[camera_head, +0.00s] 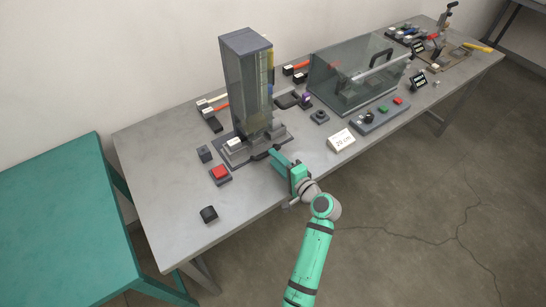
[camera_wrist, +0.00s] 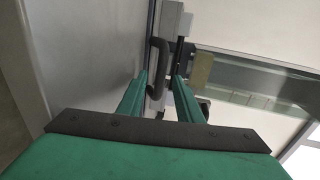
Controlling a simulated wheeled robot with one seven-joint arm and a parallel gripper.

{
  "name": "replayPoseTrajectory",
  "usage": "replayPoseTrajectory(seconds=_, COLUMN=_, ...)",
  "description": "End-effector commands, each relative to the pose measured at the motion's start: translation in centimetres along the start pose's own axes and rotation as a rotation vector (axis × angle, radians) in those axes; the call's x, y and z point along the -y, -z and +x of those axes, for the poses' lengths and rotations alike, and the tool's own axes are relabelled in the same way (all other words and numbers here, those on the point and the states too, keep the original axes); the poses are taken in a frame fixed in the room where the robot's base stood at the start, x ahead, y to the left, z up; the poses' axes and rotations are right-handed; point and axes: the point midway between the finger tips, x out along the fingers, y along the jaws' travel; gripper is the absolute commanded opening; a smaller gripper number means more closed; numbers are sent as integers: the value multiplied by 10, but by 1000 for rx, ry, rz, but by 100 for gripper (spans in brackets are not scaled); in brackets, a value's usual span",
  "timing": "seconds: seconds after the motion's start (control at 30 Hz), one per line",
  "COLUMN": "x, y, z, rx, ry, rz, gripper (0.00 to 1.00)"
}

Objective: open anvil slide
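The tall testing machine (camera_head: 247,85) with dark sides and clear panels stands at the back left of the bench. A grey slide block with a white top (camera_head: 234,143) sits at its base. A black bar handle (camera_head: 262,155) projects at the base's front. My green gripper (camera_head: 277,157) is at this handle, reaching in from the bench's front edge. In the wrist view, the dark looped handle (camera_wrist: 156,68) stands between the two green fingertips (camera_wrist: 160,76), nearer the left one. The fingers are apart, with a gap on the right. Whether the left finger touches the handle cannot be told.
A red button box (camera_head: 220,173), a small dark block (camera_head: 205,154) and a black rounded piece (camera_head: 209,214) lie left of the machine.

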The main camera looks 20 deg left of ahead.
Motion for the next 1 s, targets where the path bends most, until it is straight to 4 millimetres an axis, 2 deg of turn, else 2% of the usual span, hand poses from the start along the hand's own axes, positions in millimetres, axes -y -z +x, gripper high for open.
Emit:
replayPoseTrajectory(seconds=0.2, x=0, y=-1, z=18, rx=2, ry=0, rz=0, gripper=32)
replayPoseTrajectory(seconds=0.5, x=0, y=-1, z=20, rx=1, ry=0, rz=-1, gripper=32)
replayPoseTrajectory(seconds=0.53, x=0, y=-1, z=20, rx=1, ry=0, rz=-1, gripper=30)
replayPoseTrajectory(seconds=0.67, x=0, y=-1, z=20, rx=1, ry=0, rz=-1, gripper=0)
replayPoseTrajectory(seconds=0.87, x=0, y=-2, z=20, rx=2, ry=0, rz=-1, gripper=0)
replayPoseTrajectory(seconds=1.0, x=-1, y=-10, z=16, rx=17, ry=0, rz=-4, gripper=0)
